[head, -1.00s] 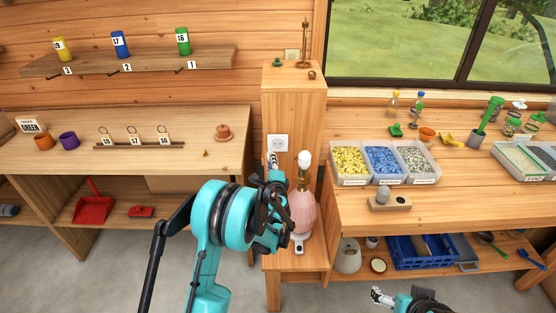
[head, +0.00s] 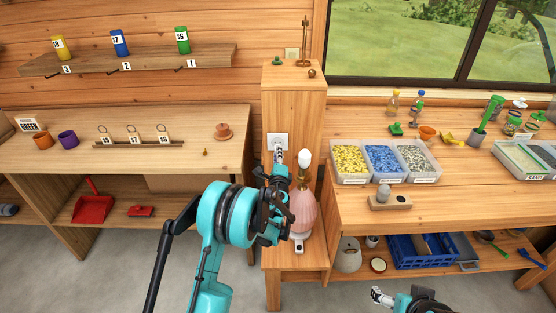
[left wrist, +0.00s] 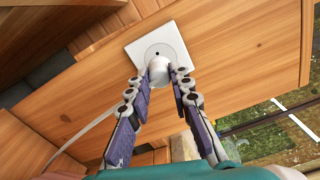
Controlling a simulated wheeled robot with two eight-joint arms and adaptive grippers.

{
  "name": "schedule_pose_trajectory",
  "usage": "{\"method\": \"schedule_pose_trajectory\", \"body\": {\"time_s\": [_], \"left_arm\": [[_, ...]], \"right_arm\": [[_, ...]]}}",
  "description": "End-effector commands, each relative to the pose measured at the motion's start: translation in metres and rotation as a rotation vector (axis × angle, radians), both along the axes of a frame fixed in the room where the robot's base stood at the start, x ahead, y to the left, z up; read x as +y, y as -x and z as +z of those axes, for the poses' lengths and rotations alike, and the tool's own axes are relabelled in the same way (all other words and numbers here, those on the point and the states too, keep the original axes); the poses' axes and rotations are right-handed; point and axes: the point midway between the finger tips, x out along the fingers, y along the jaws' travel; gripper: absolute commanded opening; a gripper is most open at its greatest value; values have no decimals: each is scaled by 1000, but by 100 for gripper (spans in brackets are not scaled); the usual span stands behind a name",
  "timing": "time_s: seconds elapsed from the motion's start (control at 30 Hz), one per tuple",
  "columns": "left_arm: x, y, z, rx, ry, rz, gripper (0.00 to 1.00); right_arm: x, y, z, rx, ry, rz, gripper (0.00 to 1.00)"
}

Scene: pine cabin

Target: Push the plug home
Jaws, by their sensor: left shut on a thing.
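The white wall socket (head: 277,139) sits on the front of the wooden pillar. In the left wrist view its square plate (left wrist: 136,54) shows a round recess with one dark hole visible. My left gripper (head: 279,158) is just in front of the socket's lower part, shut on the white plug (left wrist: 158,71). The plug overlaps the lower part of the recess; I cannot tell whether its pins are in the holes. My right gripper (head: 380,297) shows at the bottom edge, away from the pillar, too small to read its jaws.
A lamp with a pink base (head: 304,212) and white bulb (head: 304,159) stands close to the right of my left gripper. A white box (head: 298,243) is in front of it. Bins of yellow (head: 350,160), blue and grey pieces stand on the right bench. A pale strip, perhaps the cord, shows in the wrist view.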

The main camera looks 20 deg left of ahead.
Motion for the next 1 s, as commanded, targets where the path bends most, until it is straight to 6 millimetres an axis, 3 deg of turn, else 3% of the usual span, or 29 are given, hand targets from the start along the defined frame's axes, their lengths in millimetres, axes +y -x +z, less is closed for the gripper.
{"method": "schedule_pose_trajectory", "body": {"time_s": [0.27, 1.0], "left_arm": [[4, -16, 0, 0, 0, 0, 0], [4, -15, 1, 0, 0, -1, 0]], "right_arm": [[0, 0, -2, 0, 0, 0, 82], [0, 0, -5, 0, 0, 0, 82]]}}
